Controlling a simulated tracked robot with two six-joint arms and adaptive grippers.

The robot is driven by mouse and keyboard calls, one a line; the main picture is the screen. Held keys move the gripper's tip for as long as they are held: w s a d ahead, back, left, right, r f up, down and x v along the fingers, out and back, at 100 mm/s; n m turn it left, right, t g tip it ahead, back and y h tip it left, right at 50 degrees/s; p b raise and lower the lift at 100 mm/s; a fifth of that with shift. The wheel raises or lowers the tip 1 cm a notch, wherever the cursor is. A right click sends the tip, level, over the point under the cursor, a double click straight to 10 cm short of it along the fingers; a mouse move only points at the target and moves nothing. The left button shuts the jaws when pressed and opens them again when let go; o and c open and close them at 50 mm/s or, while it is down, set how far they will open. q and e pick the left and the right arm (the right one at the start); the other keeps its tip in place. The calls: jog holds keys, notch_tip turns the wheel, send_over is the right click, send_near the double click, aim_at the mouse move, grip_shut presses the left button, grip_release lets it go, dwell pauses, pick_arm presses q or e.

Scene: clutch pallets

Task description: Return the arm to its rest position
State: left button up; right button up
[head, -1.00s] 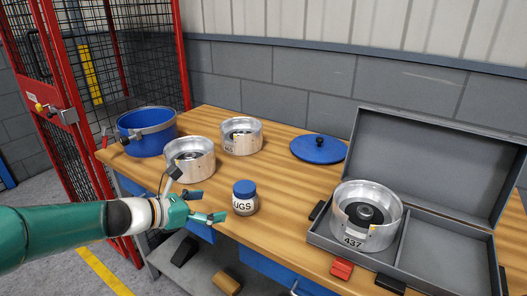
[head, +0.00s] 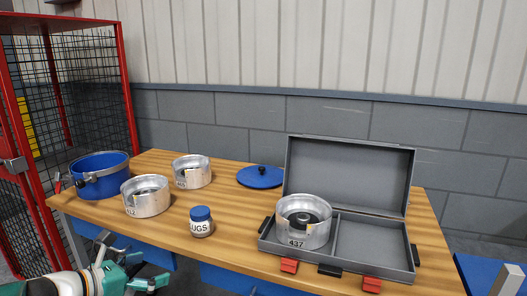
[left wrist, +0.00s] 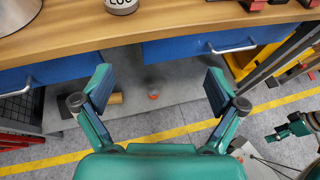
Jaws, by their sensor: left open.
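My left gripper (head: 128,266) is at the lower left of the head view, in front of the bench's front edge. In the left wrist view its two fingers (left wrist: 160,90) are spread wide with nothing between them. It is apart from the workbench (head: 240,232) and everything on it. What looks like my right gripper (left wrist: 292,128) shows small at the right edge of the left wrist view, above the floor; its jaws are too small to judge.
On the bench are a blue pot (head: 98,178), silver drums (head: 146,198) (head: 192,172), a labelled jar (head: 201,224), a blue lid (head: 260,177) and an open grey case (head: 370,245) holding drum 437 (head: 303,222) in its left compartment. A red mesh cage (head: 85,100) stands left.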

pick_arm(q)
jog(key=s+d+f+m+g+p, duration=0.2)
jog(key=s+d+f+g+p, duration=0.15)
jog(key=s+d+f, duration=0.35)
jog(key=s+d+f+m+g+p, duration=0.25)
jog(key=d+f+g, duration=0.2)
jog(key=f, duration=0.45)
jog(key=s+d+f+m+g+y+p, duration=0.1)
jog(key=s+f+m+p, duration=0.1)
jog(key=s+f+m, duration=0.4)
jog(key=s+f+m+g+y+p, duration=0.1)
jog(key=s+f+m+y, duration=0.1)
jog(key=s+f+m, duration=0.5)
jog(key=s+m, duration=0.5)
jog(key=m, duration=0.4)
jog(key=shift+d+y+p, duration=0.3)
jog(key=shift+d+p, duration=0.05)
jog(key=shift+p, duration=0.05)
